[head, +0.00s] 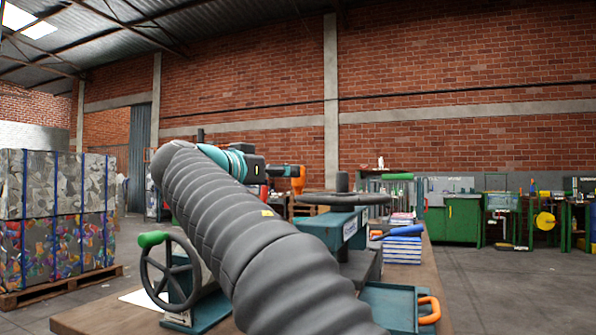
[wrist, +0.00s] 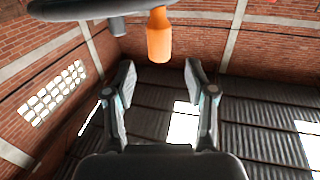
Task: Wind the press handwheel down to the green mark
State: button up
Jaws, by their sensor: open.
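The press is a teal frame (head: 345,228) with a dark horizontal handwheel (head: 350,198) on top and a dark post at its hub. An orange handle (head: 299,182) stands up at the wheel's left side. The wrist view shows this handle (wrist: 159,36) and the dark rim (wrist: 75,9) upside down. My gripper (wrist: 160,68) is open and empty. Its fingers point at the handle, which lies just past the fingertips and roughly centred between them. I cannot make out a green mark.
A second, upright handwheel (head: 170,272) with a green knob stands at the bench's left. A teal tray (head: 390,308) with an orange handle is front right. The wooden bench (head: 95,318) carries these.

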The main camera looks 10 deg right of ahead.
aim_at(298, 190)
jog(key=p+x, duration=0.1)
jog(key=x, duration=0.6)
jog(key=shift+c, duration=0.3)
jog(key=shift+a, duration=0.1)
grip_shut()
